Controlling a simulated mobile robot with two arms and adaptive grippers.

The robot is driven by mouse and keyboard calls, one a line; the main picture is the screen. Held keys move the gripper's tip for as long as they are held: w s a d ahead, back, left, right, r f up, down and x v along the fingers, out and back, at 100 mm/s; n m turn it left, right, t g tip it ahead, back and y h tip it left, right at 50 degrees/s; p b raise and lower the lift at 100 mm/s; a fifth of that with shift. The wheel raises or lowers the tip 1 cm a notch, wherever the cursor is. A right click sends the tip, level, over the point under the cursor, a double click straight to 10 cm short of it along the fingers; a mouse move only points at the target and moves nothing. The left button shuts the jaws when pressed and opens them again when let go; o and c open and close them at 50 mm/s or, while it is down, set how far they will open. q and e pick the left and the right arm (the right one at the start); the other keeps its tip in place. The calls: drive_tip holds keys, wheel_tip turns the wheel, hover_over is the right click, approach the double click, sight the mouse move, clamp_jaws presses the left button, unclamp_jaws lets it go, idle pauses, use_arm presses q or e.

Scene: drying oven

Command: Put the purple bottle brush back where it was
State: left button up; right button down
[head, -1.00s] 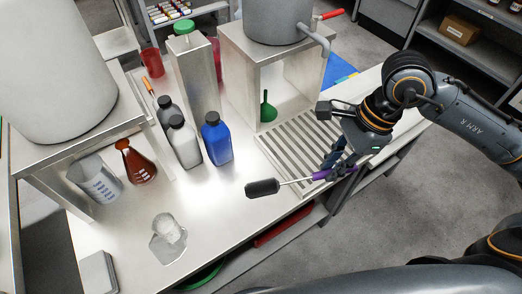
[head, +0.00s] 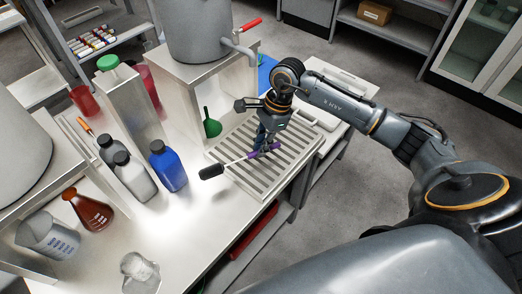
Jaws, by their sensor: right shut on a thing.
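The purple bottle brush has a black bristle head (head: 211,172), a thin pale shaft and a purple handle (head: 274,147). My right gripper (head: 264,148) is shut on the purple handle and points down over the slatted draining rack (head: 297,152). The brush lies roughly level, its head reaching past the rack's left side. I cannot tell whether the brush touches the rack. The fingers hide part of the handle. My left gripper is not in view.
A blue bottle (head: 168,166) and grey bottles (head: 134,177) stand left of the rack.

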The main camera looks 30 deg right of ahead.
wheel_tip(320, 180, down, 3)
drive_tip(key=shift+w+f+p, duration=0.1)
drive_tip(key=shift+p, duration=0.35)
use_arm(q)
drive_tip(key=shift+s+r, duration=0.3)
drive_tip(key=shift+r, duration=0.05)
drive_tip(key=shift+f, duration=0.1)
use_arm(e)
drive_tip(key=shift+f, duration=0.1)
drive_tip(key=shift+f+b, duration=0.15)
drive_tip(key=shift+b, duration=0.15)
drive_tip(key=c, duration=1.3)
unclamp_jaws()
drive_tip(key=shift+c, duration=0.2)
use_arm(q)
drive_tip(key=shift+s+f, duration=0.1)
